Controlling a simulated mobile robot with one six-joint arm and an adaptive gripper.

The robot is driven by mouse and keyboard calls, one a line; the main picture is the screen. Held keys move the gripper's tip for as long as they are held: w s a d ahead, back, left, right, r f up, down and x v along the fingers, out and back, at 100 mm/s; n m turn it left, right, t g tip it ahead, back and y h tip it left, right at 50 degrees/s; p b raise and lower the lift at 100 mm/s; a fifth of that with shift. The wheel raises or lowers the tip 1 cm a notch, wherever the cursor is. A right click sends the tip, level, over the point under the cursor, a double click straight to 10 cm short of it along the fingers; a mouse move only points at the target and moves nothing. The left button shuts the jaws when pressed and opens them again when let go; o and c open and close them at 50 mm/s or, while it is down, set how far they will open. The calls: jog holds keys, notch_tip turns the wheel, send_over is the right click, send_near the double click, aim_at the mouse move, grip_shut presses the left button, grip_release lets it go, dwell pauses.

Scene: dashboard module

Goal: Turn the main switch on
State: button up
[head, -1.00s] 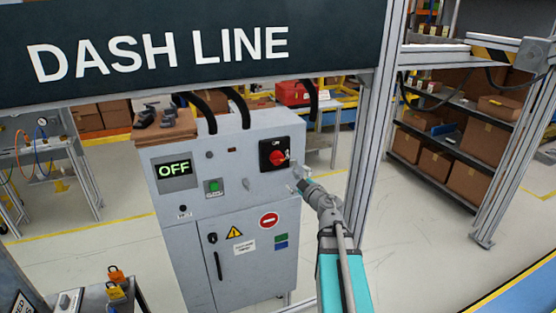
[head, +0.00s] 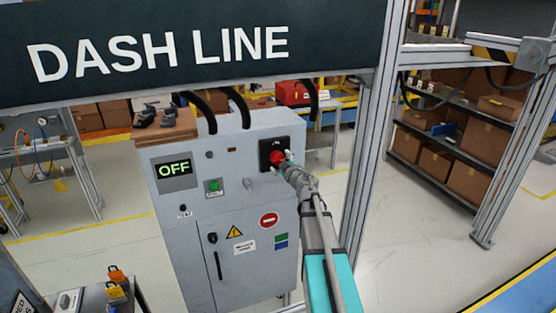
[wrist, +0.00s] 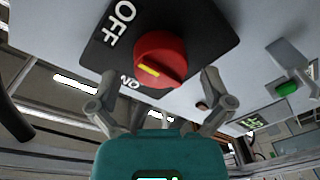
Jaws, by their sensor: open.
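The main switch is a red rotary knob (head: 277,157) on a black plate (head: 265,148), at the upper right of the grey cabinet's front. In the wrist view, the red knob (wrist: 161,58) stands out from the plate (wrist: 206,22), which bears white OFF and ON lettering. A yellow mark shows on the knob's face, toward the left of the picture. My gripper (wrist: 160,86) is open, one finger to each side of the knob, with gaps still visible. In the head view, my gripper (head: 287,162) is at the knob and partly covers it. The cabinet display (head: 174,168) reads OFF.
The grey cabinet (head: 175,240) also carries a green button (head: 214,187) left of the switch. A metal post (head: 366,160) stands right of my arm. The DASH LINE sign (head: 190,50) hangs above. Open floor lies right of the cabinet.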

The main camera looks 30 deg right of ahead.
jog(key=shift+w, duration=0.85)
jog(key=shift+c, duration=0.3)
jog(key=c, duration=1)
